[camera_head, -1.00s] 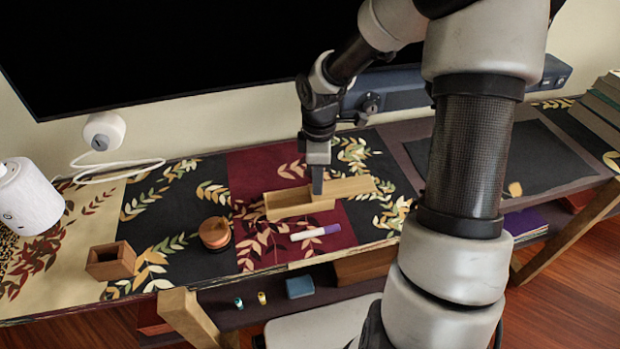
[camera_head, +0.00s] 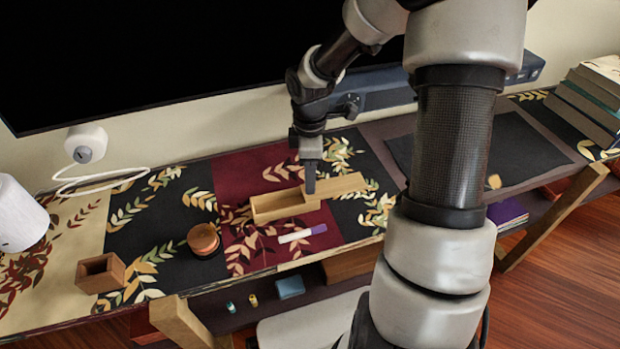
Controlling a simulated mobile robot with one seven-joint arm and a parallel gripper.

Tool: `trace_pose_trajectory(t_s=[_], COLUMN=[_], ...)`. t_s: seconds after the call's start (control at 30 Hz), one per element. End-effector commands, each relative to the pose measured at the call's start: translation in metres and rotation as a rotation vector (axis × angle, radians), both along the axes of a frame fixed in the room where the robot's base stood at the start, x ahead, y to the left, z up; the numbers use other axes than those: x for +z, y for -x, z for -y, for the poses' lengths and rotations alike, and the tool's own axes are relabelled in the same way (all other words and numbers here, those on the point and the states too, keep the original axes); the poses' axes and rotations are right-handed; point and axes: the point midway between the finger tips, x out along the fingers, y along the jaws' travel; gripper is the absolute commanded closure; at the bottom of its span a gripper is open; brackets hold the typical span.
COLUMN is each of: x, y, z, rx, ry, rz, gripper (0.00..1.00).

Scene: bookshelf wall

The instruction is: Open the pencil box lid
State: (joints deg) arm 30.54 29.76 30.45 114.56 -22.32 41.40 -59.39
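The wooden pencil box (camera_head: 270,210) lies on the dark red part of the patterned runner, with its left part uncovered and its hollow inside showing. Its flat wooden lid (camera_head: 345,186) extends to the right, slid off to that side and overlapping the box's right end. My gripper (camera_head: 310,188) points down at the place where lid and box meet. Its fingers look like one dark narrow shape, so their gap and any contact with the lid are unclear.
A white-and-purple marker (camera_head: 302,234) lies in front of the box. A round wooden container (camera_head: 203,240) and a square wooden cup (camera_head: 100,273) stand to the left. Books (camera_head: 590,100) are stacked at far right. A dark mat (camera_head: 500,150) lies clear right of the box.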

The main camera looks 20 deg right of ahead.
Motion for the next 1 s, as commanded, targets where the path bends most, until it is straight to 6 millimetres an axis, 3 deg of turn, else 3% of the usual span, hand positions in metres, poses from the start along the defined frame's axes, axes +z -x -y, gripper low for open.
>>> trace_pose_trajectory(t_s=[0.03,0.3,0.53,0.73,1.0], x=[0.016,0.083,0.131,0.152,0.155], y=[-0.001,-0.001,-0.001,0.0,0.0], z=[0.001,0.001,0.001,0.0,0.0], rx=[0.0,0.0,0.0,0.001,0.001], ry=[0.002,0.002,0.002,0.002,0.0], rz=[0.004,0.004,0.004,0.002,0.0], gripper=[0.69,0.69,0.69,0.69,0.69])
